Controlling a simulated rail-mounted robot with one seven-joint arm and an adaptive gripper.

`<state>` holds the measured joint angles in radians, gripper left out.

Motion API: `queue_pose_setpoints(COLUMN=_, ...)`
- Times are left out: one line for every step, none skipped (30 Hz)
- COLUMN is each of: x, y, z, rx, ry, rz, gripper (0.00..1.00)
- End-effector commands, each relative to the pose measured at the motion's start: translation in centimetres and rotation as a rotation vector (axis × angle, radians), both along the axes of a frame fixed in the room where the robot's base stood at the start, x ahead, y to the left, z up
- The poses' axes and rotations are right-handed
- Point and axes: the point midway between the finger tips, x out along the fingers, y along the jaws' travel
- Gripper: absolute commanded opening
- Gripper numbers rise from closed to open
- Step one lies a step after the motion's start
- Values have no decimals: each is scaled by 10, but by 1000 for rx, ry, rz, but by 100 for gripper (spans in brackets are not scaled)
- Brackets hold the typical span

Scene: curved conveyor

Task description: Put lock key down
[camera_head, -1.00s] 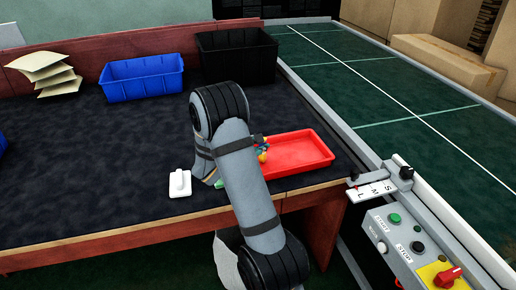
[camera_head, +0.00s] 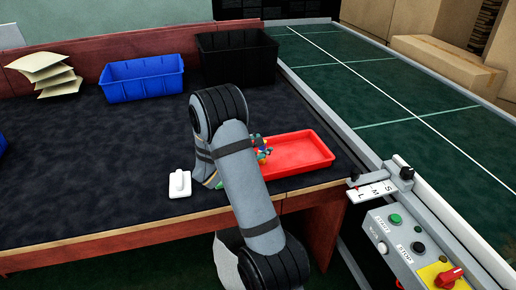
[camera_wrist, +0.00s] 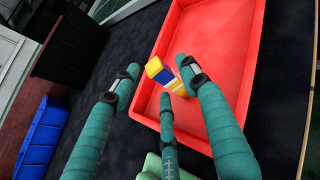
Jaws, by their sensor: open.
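My gripper (camera_wrist: 157,80) has three teal fingers, spread open, in the wrist view. A small yellow, blue and white piece (camera_wrist: 161,74), which may be the lock key, shows among the fingertips at the side wall of the red tray (camera_wrist: 245,45). I cannot tell whether a finger touches it or whether it rests in the tray. In the head view, small coloured bits (camera_head: 262,150) show at the left end of the red tray (camera_head: 300,152), beside my arm. My arm hides most of the gripper there.
A white piece with a raised grip (camera_head: 180,184) lies on the dark table left of my arm. A blue bin (camera_head: 143,80) and a black bin (camera_head: 237,58) stand at the back. A control box (camera_head: 410,240) and the green conveyor (camera_head: 390,95) are at the right.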

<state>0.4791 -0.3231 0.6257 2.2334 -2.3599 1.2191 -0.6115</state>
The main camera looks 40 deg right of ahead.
Motion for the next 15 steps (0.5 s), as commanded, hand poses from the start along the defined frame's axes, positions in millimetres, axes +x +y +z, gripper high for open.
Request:
queue_pose_setpoints(x=0, y=0, z=1, rx=0, ry=0, rz=0, gripper=45)
queue_pose_setpoints(x=0, y=0, z=1, rx=0, ry=0, rz=0, gripper=45)
queue_pose_setpoints(x=0, y=0, z=3, rx=0, ry=0, rz=0, gripper=45)
queue_pose_setpoints(x=0, y=1, z=5, rx=0, ry=0, rz=0, gripper=45)
queue_pose_setpoints(x=-1, y=4, z=5, rx=0, ry=0, rz=2, gripper=45)
queue_pose_setpoints(x=-2, y=9, z=6, rx=0, ry=0, rz=3, gripper=45)
queue_pose_setpoints(x=-4, y=13, z=8, rx=0, ry=-2, rz=4, gripper=45)
queue_pose_setpoints(x=-6, y=18, z=11, rx=0, ry=-2, rz=4, gripper=45)
queue_pose_setpoints(x=-9, y=24, z=14, rx=0, ry=-2, rz=5, gripper=45)
queue_pose_setpoints(x=-12, y=29, z=16, rx=0, ry=-2, rz=4, gripper=45)
queue_pose_setpoints(x=-13, y=36, z=19, rx=0, ry=-2, rz=6, gripper=45)
queue_pose_setpoints(x=-17, y=44, z=22, rx=0, ry=-3, rz=6, gripper=45)
queue_pose_setpoints(x=-20, y=49, z=25, rx=0, ry=-2, rz=5, gripper=45)
queue_pose_setpoints(x=-23, y=54, z=28, rx=0, ry=-2, rz=5, gripper=45)
queue_pose_setpoints(x=-25, y=62, z=31, rx=0, ry=-3, rz=6, gripper=45)
